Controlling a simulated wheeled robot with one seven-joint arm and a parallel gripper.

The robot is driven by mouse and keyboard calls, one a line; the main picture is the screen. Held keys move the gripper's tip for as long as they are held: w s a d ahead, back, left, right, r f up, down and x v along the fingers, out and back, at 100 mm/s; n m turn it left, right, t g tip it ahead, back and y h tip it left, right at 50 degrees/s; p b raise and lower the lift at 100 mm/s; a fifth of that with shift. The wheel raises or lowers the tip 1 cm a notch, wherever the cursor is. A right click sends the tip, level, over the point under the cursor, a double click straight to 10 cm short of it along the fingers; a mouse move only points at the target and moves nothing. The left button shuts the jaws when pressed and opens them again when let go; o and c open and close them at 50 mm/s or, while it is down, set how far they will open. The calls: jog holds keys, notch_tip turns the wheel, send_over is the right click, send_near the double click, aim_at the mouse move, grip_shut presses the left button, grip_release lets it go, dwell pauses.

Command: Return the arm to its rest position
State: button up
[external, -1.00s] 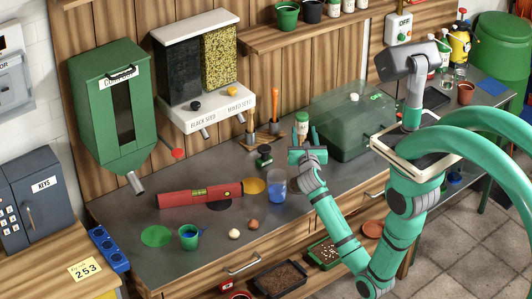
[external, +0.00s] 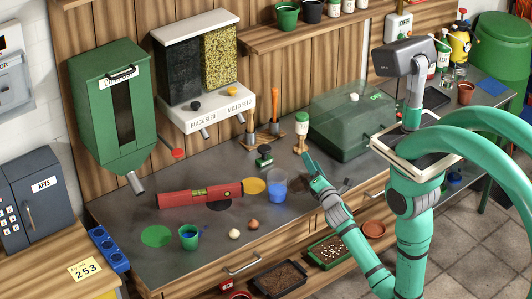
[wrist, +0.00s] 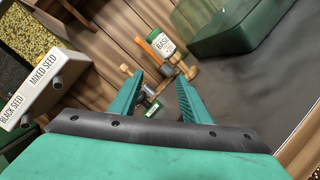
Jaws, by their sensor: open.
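My gripper (external: 306,160) is above the right part of the grey bench top (external: 300,219), in front of a white jar with a green lid (external: 301,123). In the wrist view its two teal fingers (wrist: 162,88) are spread apart with nothing between them. My arm reaches down and left from the column, with its elbow low near the bottom edge of the external view. The jar also shows in the wrist view (wrist: 164,45), beyond the fingers.
A translucent green box (external: 350,120) stands right of my gripper. A beaker with blue contents (external: 276,186), a red spirit level (external: 180,198) and a green cup (external: 189,238) are to the left. The seed dispenser (external: 207,107) hangs on the wall.

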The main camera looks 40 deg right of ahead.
jog(key=s+a+m+y, duration=0.1)
jog(key=s+m, duration=0.1)
jog(key=s, duration=0.1)
jog(key=s+a+f+m+y, duration=0.1)
jog(key=s+m, duration=0.1)
jog(key=s, duration=0.1)
jog(key=s+a+f+m+t+y, duration=0.1)
jog(key=s+m, duration=0.1)
jog(key=s, duration=0.1)
jog(key=shift+s+a, duration=0.25)
jog(key=s+a+f+m+g+y, duration=0.1)
jog(key=s+a+m, duration=0.1)
jog(key=s+m, duration=0.3)
jog(key=s+a+f+m+g+y, duration=0.1)
jog(key=s+m, duration=0.4)
jog(key=s, duration=0.7)
jog(key=s+a+f+m+g+y, duration=0.1)
jog(key=s+a+f+m, duration=0.2)
jog(key=s, duration=0.6)
jog(key=shift+a+m, duration=0.55)
jog(key=shift+m, duration=0.65)
